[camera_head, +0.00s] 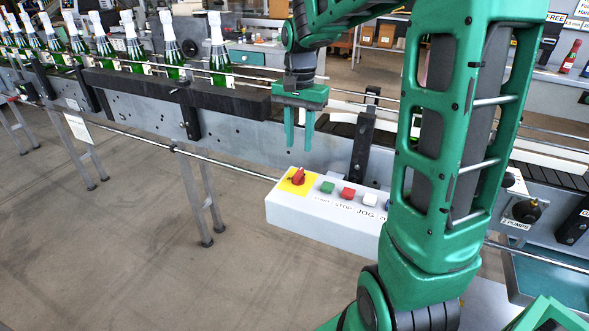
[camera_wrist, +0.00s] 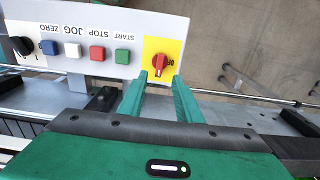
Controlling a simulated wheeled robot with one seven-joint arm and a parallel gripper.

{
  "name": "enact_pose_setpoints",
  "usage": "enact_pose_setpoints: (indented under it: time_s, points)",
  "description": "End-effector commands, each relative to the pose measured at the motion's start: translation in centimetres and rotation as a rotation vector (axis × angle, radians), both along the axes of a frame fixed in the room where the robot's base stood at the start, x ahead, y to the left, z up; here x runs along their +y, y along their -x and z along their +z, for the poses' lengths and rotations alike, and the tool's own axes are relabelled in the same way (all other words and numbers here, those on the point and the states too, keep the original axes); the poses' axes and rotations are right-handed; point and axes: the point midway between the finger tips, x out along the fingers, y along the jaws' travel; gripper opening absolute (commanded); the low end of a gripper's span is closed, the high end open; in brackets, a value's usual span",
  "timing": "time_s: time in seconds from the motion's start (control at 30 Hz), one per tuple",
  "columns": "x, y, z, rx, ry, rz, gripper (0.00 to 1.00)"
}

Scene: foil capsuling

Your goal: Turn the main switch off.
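The main switch (camera_head: 298,177) is a red rotary knob on a yellow plate at the left end of a white control box (camera_head: 318,221). In the wrist view, the red knob (camera_wrist: 160,62) sits on its yellow plate just beyond my fingertips, roughly between them. Small lettering beside it is too small to read surely. My gripper (camera_head: 298,146) is open and empty, with its fingers pointing down above and behind the knob. The fingers (camera_wrist: 159,78) appear apart from the knob in the head view.
Green START (camera_head: 327,187), red STOP (camera_head: 348,193) and white JOG (camera_head: 370,199) buttons sit beside the switch. A blue ZERO button (camera_wrist: 49,47) and black knob (camera_wrist: 22,46) follow. The conveyor (camera_head: 228,118) with foil-topped bottles (camera_head: 170,55) runs behind.

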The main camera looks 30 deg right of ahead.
Motion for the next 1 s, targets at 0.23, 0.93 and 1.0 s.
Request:
enact_pose_setpoints:
  time_s: [0.23, 0.93, 1.0]
  points:
    - [0.1, 0.1, -4.3, 0.005, -0.002, 0.003, 0.31]
    - [0.1, 0.1, -9.6, 0.001, 0.001, 0.004, 0.31]
    - [0.1, 0.1, -9.6, 0.001, 0.001, 0.004, 0.29]
